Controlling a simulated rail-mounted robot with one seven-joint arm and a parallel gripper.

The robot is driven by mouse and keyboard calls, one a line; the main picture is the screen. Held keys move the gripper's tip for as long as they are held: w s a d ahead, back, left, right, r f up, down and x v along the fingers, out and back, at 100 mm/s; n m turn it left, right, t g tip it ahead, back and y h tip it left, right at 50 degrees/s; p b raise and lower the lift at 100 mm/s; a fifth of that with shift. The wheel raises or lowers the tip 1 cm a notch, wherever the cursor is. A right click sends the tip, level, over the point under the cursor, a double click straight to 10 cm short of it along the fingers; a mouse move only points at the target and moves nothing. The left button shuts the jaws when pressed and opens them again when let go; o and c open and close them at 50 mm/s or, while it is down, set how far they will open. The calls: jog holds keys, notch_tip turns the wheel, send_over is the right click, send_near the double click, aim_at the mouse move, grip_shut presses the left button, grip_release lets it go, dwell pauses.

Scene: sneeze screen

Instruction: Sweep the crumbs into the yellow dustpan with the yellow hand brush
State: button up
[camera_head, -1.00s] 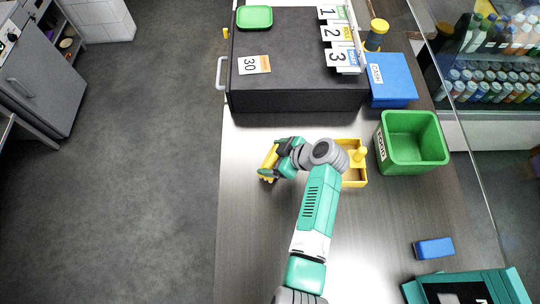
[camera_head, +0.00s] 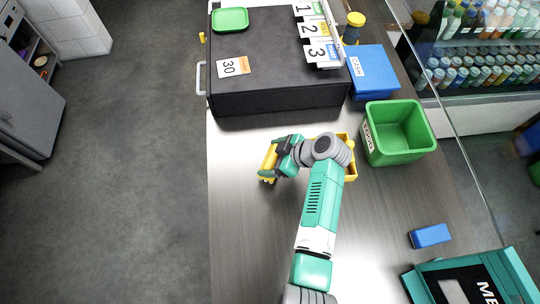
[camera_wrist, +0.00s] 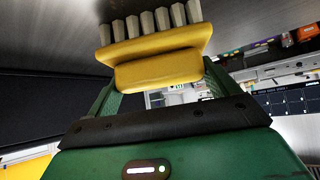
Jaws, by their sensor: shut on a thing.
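My gripper (camera_head: 277,154) is shut on the yellow hand brush (camera_head: 268,162), over the left part of the dark counter. In the wrist view the brush (camera_wrist: 155,48) sits between the two fingers, its pale bristle tufts toward the top of the picture, close to a grey surface. Whether the bristles touch the counter I cannot tell. The yellow dustpan (camera_head: 351,172) lies to the right of the gripper, largely hidden behind my arm. I cannot make out any crumbs in either view.
A black box (camera_head: 280,98) stands behind the gripper. A green bin (camera_head: 400,151) stands right of the dustpan, with a blue box (camera_head: 373,79) behind it. A blue block (camera_head: 430,236) lies at front right. The counter's front left is clear.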

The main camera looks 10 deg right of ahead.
jog(key=shift+f, duration=0.1)
jog(key=shift+d+b, duration=0.45)
jog(key=shift+d, duration=0.2)
jog(key=shift+s+d+b, duration=0.1)
jog(key=shift+d+b, duration=0.35)
jog(key=shift+d, duration=0.55)
jog(key=shift+s+d+b, duration=0.1)
jog(key=shift+d+b, duration=0.95)
jog(key=shift+d, duration=0.7)
notch_tip(320, 180, up, 6)
jog(key=p, duration=0.4)
